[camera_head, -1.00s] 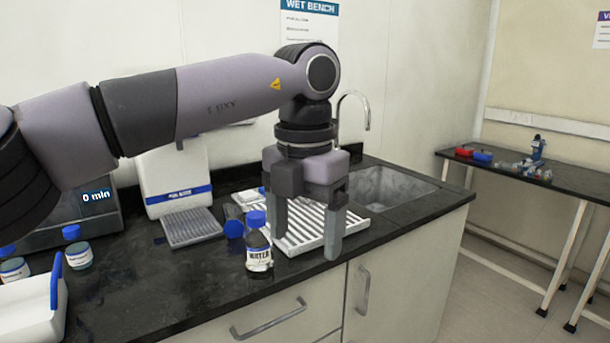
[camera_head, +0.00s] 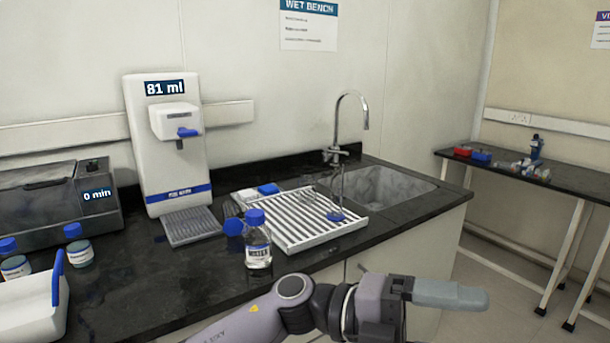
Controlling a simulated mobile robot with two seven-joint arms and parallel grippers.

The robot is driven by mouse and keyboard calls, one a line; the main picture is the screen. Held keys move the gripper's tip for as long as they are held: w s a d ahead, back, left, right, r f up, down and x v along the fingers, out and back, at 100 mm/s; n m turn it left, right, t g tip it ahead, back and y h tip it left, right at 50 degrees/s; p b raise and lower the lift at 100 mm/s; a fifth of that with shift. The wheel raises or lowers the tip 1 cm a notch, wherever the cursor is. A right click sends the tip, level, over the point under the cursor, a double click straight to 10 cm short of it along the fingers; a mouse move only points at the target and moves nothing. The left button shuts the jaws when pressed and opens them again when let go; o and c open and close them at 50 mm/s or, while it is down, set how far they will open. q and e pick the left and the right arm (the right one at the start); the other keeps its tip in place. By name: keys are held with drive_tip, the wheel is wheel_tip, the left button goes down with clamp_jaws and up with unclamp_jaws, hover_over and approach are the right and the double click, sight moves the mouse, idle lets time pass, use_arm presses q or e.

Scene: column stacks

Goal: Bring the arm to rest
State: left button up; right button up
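My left arm comes in along the bottom edge, low in front of the bench. Its gripper (camera_head: 455,295) points to the right and is clear of the bench items. I see the fingers side-on, one behind the other, so I cannot tell whether they are open or shut. Nothing shows held in them. My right gripper is not in view.
A labelled bottle with a blue cap (camera_head: 257,240) stands near the bench's front edge, by a white drying rack (camera_head: 300,240). A water dispenser (camera_head: 165,150) reads 81 ml. A sink (camera_head: 385,190) is at the right.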

use_arm(q)
drive_tip(key=w+a+f+n+t+y, duration=0.3)
drive_tip(key=w+a+f+n+t, duration=0.2)
drive_tip(key=a+f+n+t, duration=0.65)
drive_tip(key=w+a+f+n+t+y, duration=0.35)
drive_tip(key=a+f+n+t, duration=0.3)
drive_tip(key=n+t, duration=1)
drive_tip(key=s+a+f+n+g+y, duration=0.9)
drive_tip(key=s+a+f, duration=0.7)
drive_tip(key=a+f, duration=0.2)
wheel_tip(320, 180, down, 2)
drive_tip(key=shift+a+f+n, duration=0.15)
drive_tip(key=shift+a+n, duration=0.05)
drive_tip(key=shift+n, duration=0.1)
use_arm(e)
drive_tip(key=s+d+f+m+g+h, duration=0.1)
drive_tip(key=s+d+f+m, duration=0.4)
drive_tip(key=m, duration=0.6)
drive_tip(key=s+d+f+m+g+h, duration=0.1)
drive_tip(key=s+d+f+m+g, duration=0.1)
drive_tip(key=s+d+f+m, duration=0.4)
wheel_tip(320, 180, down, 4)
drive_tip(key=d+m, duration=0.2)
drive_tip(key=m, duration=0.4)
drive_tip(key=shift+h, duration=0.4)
